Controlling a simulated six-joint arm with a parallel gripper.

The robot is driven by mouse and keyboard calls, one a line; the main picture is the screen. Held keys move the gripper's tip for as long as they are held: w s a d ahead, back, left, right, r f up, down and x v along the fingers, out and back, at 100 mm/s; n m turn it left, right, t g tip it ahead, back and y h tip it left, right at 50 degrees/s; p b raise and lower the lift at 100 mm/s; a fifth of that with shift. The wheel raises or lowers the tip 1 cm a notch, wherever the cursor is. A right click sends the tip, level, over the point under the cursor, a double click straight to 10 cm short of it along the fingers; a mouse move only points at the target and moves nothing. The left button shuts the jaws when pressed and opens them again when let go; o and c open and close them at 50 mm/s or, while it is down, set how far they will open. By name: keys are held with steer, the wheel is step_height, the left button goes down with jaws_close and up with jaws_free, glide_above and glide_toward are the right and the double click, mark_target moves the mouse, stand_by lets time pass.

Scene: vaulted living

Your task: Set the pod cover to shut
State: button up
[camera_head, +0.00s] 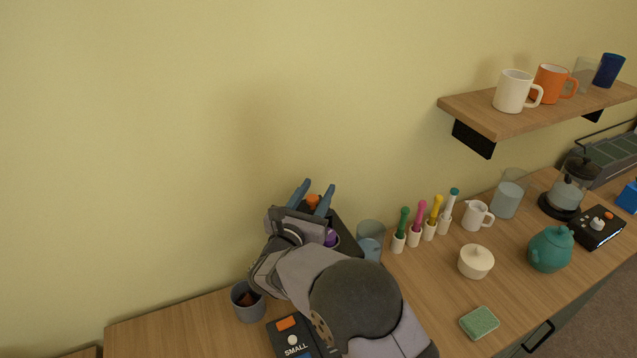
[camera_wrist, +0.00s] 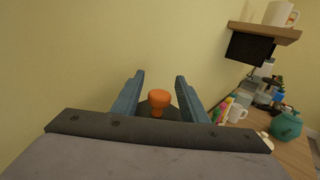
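A dark machine, mostly hidden by my arm, stands at the wall; its front panel (camera_head: 294,340) has an orange button and the word "SMALL". An orange knob (camera_wrist: 159,100) on a dark part, which looks like the pod cover (camera_wrist: 150,107), shows between my fingers in the wrist view. The knob also shows in the head view (camera_head: 314,201). A purple pod-like thing (camera_head: 331,238) sits beside my gripper. I cannot tell the cover's exact angle. My gripper (camera_head: 313,191) is open, with its blue fingers on either side of the knob, not visibly touching it.
A grey cup (camera_head: 248,301) stands left of the machine, and a clear glass (camera_head: 371,240) close on its right. Further right are several coloured markers in holders, a lidded pot (camera_head: 476,262), a teal teapot (camera_head: 550,249) and a sponge (camera_head: 479,323). A shelf (camera_head: 545,108) juts out above.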

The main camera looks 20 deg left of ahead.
steer(key=shift+w, duration=0.8)
jaws_close()
steer(key=s+d+b, duration=0.2)
steer(key=s+d, duration=0.3)
steer(key=shift+s+d, duration=0.3)
steer(key=shift+s, duration=0.05)
steer(key=shift+d+f, duration=0.1)
steer(key=shift+c, duration=1.3)
jaws_free()
steer(key=shift+o, duration=1.3)
steer(key=shift+s+d, duration=0.15)
steer(key=shift+s, duration=0.1)
